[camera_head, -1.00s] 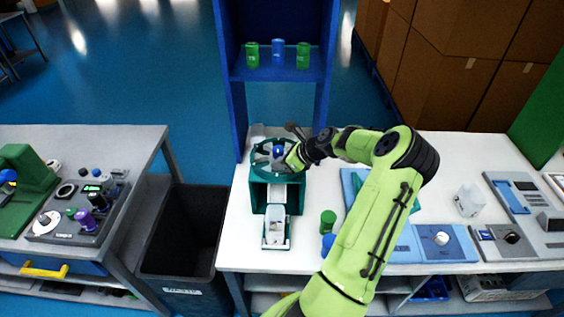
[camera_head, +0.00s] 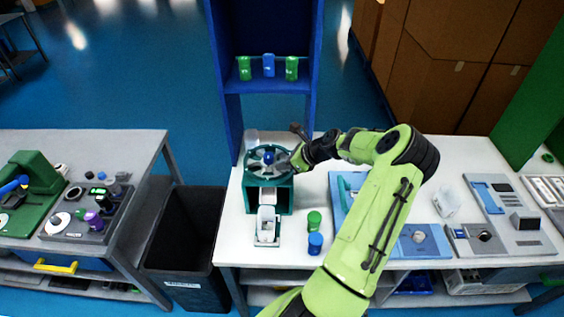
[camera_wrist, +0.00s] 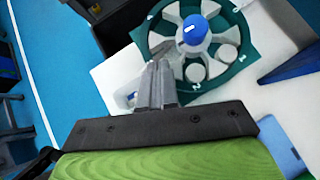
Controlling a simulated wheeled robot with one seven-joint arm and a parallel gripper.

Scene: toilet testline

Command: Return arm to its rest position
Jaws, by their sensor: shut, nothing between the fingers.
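My green arm reaches over the white table from the lower right in the head view. My gripper (camera_head: 297,160) is beside the right edge of the round green carousel fixture (camera_head: 253,176). In the wrist view my gripper (camera_wrist: 160,66) shows its fingers shut together with nothing between them, over or close to the rim of the wheel (camera_wrist: 240,57). I cannot tell whether they touch it. A blue cap or can (camera_wrist: 195,30) stands at the wheel's middle. White round pieces sit in some of the wheel's slots.
A green can (camera_head: 314,220) and a blue can (camera_head: 315,243) stand on the table near the arm. A blue shelf (camera_head: 268,88) with several cans rises behind. A black bin (camera_head: 185,245) is at left. Blue trays (camera_head: 425,243) and devices lie right.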

